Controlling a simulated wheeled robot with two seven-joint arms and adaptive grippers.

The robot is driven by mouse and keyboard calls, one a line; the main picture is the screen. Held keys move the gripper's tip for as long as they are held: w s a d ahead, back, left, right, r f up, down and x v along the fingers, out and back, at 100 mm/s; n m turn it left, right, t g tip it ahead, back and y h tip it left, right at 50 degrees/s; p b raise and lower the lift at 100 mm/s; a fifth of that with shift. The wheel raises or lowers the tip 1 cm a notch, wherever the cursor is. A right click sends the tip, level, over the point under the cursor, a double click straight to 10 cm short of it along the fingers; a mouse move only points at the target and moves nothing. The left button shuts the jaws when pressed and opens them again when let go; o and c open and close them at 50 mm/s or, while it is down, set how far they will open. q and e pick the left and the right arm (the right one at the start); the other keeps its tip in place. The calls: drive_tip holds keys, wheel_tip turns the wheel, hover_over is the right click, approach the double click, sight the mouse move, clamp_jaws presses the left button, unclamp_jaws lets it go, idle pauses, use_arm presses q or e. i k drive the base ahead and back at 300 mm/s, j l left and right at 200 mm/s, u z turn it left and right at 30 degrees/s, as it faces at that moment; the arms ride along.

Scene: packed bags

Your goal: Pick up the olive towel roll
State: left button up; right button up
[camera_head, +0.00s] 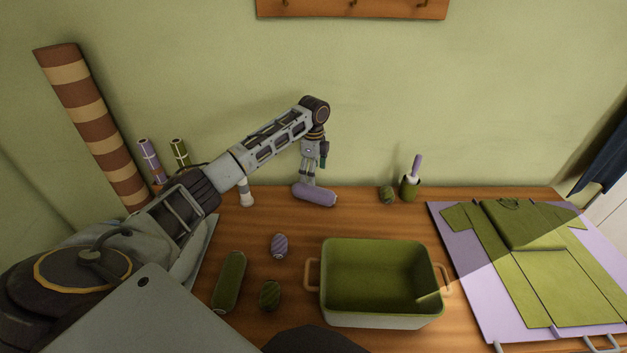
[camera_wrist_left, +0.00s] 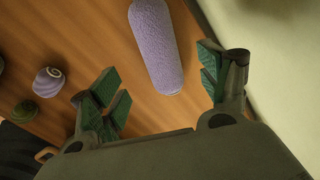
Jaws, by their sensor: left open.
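The olive towel roll (camera_head: 229,281) lies on the wooden table, left of the green basket, in the head view. I cannot make it out for certain in the left wrist view. My left gripper (camera_head: 311,178) is at the back of the table, well away from the olive roll, pointing down just above a purple towel roll (camera_head: 315,194). In the left wrist view the left gripper (camera_wrist_left: 160,88) is open, and the purple roll (camera_wrist_left: 157,45) lies across the gap between its fingers, not gripped. My right gripper is not in view.
The basket (camera_head: 434,312) is empty. A striped purple roll (camera_head: 279,245) and a dark olive one (camera_head: 270,295) lie beside it. Folded clothes lie on a lilac board (camera_head: 461,249) at right.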

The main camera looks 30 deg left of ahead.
sight(226, 289)
drive_tip(key=k+l+u, duration=0.15)
drive_tip(key=k+u, duration=0.1)
drive_tip(key=u, duration=0.6)
drive_tip(key=i+u, duration=0.15)
drive_tip(key=u, duration=0.6)
drive_tip(key=i+l+u, duration=0.1)
drive_tip(key=u, duration=0.25)
